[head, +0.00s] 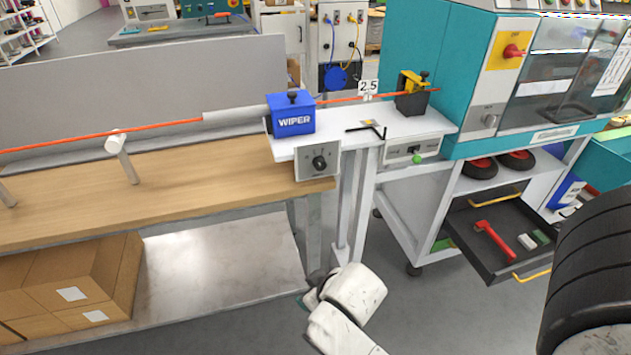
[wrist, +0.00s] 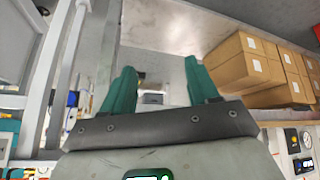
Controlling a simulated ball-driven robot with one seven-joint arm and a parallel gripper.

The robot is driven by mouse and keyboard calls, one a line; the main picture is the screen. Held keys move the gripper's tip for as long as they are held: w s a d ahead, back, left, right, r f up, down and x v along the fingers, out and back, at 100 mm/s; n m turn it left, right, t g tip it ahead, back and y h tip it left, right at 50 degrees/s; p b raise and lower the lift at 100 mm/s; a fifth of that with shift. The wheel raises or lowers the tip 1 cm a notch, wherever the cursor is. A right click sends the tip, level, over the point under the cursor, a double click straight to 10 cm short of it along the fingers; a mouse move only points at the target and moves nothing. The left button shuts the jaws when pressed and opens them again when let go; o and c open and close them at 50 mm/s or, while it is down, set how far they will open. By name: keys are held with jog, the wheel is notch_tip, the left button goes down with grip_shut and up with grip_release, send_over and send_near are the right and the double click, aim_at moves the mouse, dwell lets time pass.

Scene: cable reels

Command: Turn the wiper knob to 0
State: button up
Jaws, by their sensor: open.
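The wiper knob (head: 319,163) is a black dial on a light grey panel (head: 306,174) under the white shelf, below the blue WIPER box (head: 291,117). The scale marks are too small to read, so I cannot tell which number the knob points at. My white arm is low in front of the bench in the head view, well below the knob, and my gripper's fingers are hidden there. In the wrist view my gripper (wrist: 161,95) shows two teal fingers spread apart with nothing between them. The knob is not recognisable in the wrist view.
An orange cable (head: 60,141) runs through the WIPER box along the wooden bench (head: 200,185). A black hex key (head: 372,129) lies on the white shelf. Cardboard boxes (head: 75,285) stand under the bench, also in the wrist view (wrist: 245,62). An open drawer (head: 480,252) juts out at right.

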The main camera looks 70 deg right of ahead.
jog(key=w+d+r+m+t+h+b, duration=0.1)
jog(key=d+r+t+h, duration=0.1)
jog(key=d, duration=0.3)
jog(key=w+d+r+m+t+h+b, duration=0.1)
jog(key=w+d+m+h, duration=0.1)
jog(key=d, duration=0.2)
jog(key=m+t+h+b, duration=0.1)
jog(key=t+h+b, duration=0.15)
jog(key=h, duration=0.35)
send_near(321, 167)
jog(key=shift+t, duration=0.35)
jog(key=x, duration=0.4)
jog(key=p+x, duration=0.1)
jog(key=x, duration=0.3)
jog(key=shift+s+d+f+p, duration=0.1)
jog(key=shift+s+f+p, duration=0.1)
jog(key=shift+f+p, duration=0.1)
jog(key=c, duration=1)
